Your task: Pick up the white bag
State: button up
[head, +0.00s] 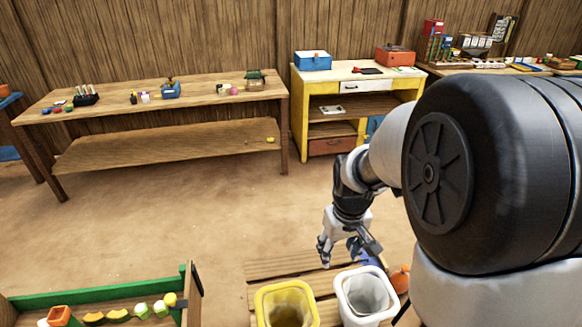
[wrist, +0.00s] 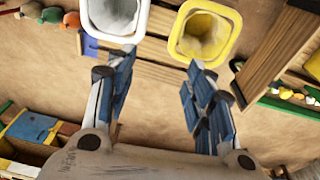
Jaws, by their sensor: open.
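The white bag (head: 350,312) looks like an open-topped, thick-rimmed square container with a greyish inside. It stands upright on wooden slats at the lower middle of the head view, right of a similar yellow one (head: 262,306). The white bag also shows at the top of the wrist view (wrist: 115,14), partly cut off, with one finger overlapping its rim in the picture. My gripper (head: 347,249) is open and empty, above the slats and on the far side of the white bag. In the wrist view its fingers (wrist: 162,58) are spread wide; no contact is evident.
An orange rounded item (head: 400,279) and a blue item sit beside the white bag. A green-edged crate (head: 100,291) stands at lower left. A long wooden workbench (head: 150,105) and a yellow-framed table (head: 345,75) line the back wall. Bare floor lies between.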

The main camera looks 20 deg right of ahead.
jog(key=g+p, duration=0.1)
jog(key=p, duration=0.2)
send_over(344, 299)
notch_tip(344, 299, down, 12)
jog(key=shift+g, duration=0.3)
notch_tip(344, 299, down, 13)
jog(key=b, duration=0.4)
jog(key=shift+d, duration=0.1)
jog(key=shift+w+f+b, duration=0.15)
jog(key=shift+f+b, duration=0.95)
jog(key=shift+f, duration=1.8)
jog(key=shift+c, duration=0.4)
grip_shut()
